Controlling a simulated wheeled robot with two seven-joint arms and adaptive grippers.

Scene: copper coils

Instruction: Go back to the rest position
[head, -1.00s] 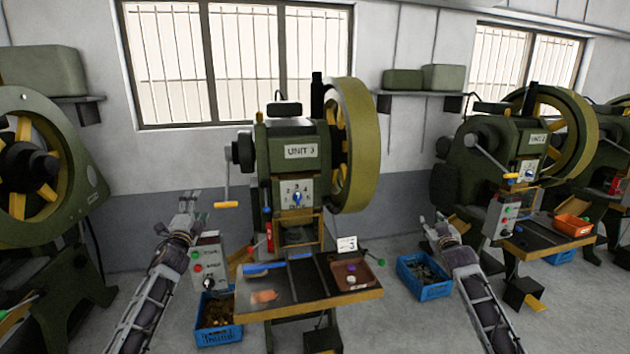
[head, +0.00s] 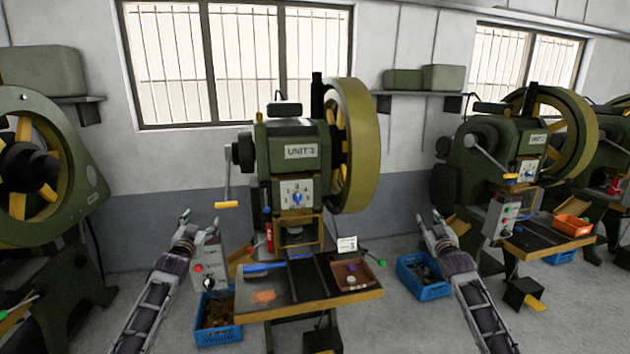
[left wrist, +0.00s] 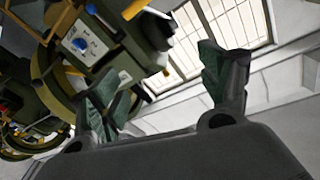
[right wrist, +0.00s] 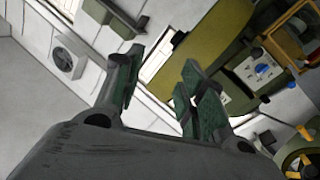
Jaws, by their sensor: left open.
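My left gripper (head: 199,226) is raised left of the press marked UNIT 3 (head: 301,152), beside its control box. It is open and empty; the spread fingers show in the left wrist view (left wrist: 165,88). My right gripper (head: 431,222) is raised to the right of the same press, above and beside a blue crate. In the right wrist view (right wrist: 160,90) its fingers stand apart with nothing between them. Neither gripper touches anything.
The press table (head: 318,298) lies between my arms, with a brown tray (head: 346,284) on it. A control box (head: 207,268) stands close to my left gripper. Blue crates (head: 230,334) (head: 437,292) stand on the floor on both sides. More presses flank this one.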

